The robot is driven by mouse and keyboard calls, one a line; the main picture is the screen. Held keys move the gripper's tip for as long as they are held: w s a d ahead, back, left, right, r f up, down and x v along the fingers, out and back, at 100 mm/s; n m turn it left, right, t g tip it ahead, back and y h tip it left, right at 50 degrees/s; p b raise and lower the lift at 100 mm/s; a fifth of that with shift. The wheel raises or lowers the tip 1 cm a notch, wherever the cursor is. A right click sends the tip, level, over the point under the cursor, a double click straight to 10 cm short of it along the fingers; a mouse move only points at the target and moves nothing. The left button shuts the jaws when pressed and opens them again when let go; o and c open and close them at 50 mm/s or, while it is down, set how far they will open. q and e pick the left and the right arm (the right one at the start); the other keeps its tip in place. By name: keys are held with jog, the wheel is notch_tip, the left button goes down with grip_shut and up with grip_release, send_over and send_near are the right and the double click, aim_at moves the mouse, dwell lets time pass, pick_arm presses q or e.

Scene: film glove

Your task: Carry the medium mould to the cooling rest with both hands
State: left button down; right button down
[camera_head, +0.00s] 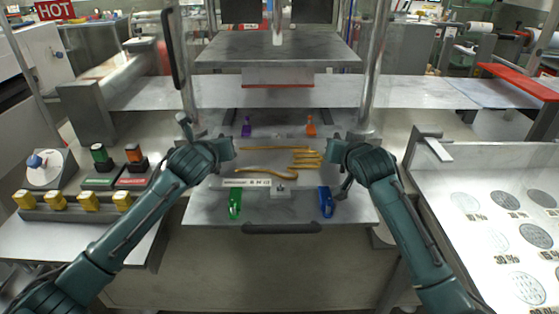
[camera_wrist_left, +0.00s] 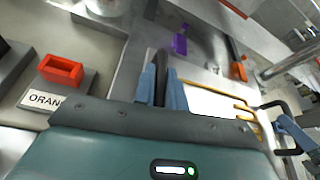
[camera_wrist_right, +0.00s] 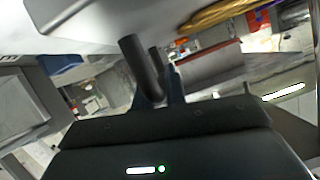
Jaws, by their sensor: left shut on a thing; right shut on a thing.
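The medium mould (camera_head: 250,161) is a grey plate with yellow finger-shaped lines and a label strip at its front. It lies between my two grippers, under the raised press plate. My left gripper (camera_head: 226,148) is at its left side; in the left wrist view its blue fingers (camera_wrist_left: 162,90) are shut on a black handle. My right gripper (camera_head: 335,150) is at its right side; in the right wrist view its fingers (camera_wrist_right: 160,92) are shut on a dark bar handle (camera_wrist_right: 140,65). I cannot make out which surface is the cooling rest.
A grey press plate (camera_head: 275,46) hangs above and behind, between two metal posts. Purple (camera_head: 247,126), orange (camera_head: 311,124), green (camera_head: 235,204) and blue (camera_head: 326,200) clips stand around the mould. A control panel (camera_head: 72,208) is at left; a pale table (camera_head: 450,195) with round discs is at right.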

dwell(0.9)
